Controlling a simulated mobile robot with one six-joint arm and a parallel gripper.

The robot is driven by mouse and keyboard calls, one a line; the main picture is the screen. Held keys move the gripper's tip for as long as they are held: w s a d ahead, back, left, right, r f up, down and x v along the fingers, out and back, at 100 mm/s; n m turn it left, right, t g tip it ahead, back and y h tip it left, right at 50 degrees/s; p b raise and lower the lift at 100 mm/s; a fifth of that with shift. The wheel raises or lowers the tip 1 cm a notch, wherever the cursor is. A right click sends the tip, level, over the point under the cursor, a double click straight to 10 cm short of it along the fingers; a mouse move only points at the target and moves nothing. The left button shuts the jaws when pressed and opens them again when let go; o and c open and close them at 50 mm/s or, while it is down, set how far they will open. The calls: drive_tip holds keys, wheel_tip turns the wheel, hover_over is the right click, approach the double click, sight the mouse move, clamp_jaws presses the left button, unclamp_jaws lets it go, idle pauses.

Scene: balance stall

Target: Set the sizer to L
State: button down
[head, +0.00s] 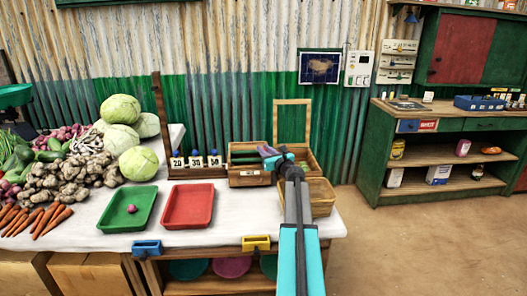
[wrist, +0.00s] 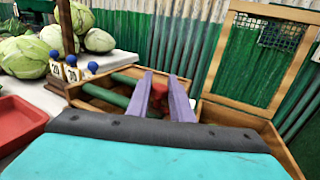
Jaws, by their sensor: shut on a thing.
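The sizer appears to be the wooden box (head: 240,181) on the white table, with a small label on its front and a green roller (wrist: 117,98) inside. An upright wooden frame (head: 292,101) stands behind it, with a piece of mesh in the wrist view. My gripper (head: 271,152) reaches over the box from the front. In the wrist view its purple fingers (wrist: 164,85) are shut on a red handle (wrist: 159,92) above the box. The fingers hide part of the handle, and the label is too small to read, so the size setting cannot be told.
Left of the box stand several blue-knobbed, numbered blocks (head: 196,161) by a wooden post (head: 160,110). A red tray (head: 188,207) is empty; a green tray (head: 127,210) holds a small purplish item. A wooden bin (head: 321,199) adjoins the sizer. Cabbages (head: 139,164) and vegetables fill the left.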

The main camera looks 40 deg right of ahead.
drive_tip(key=c, duration=1.6)
unclamp_jaws()
drive_tip(key=shift+o, duration=0.2)
drive_tip(key=shift+s, duration=0.15)
drive_tip(key=shift+b+v, duration=0.45)
drive_tip(key=shift+v, duration=6.35)
drive_tip(key=shift+r, duration=0.1)
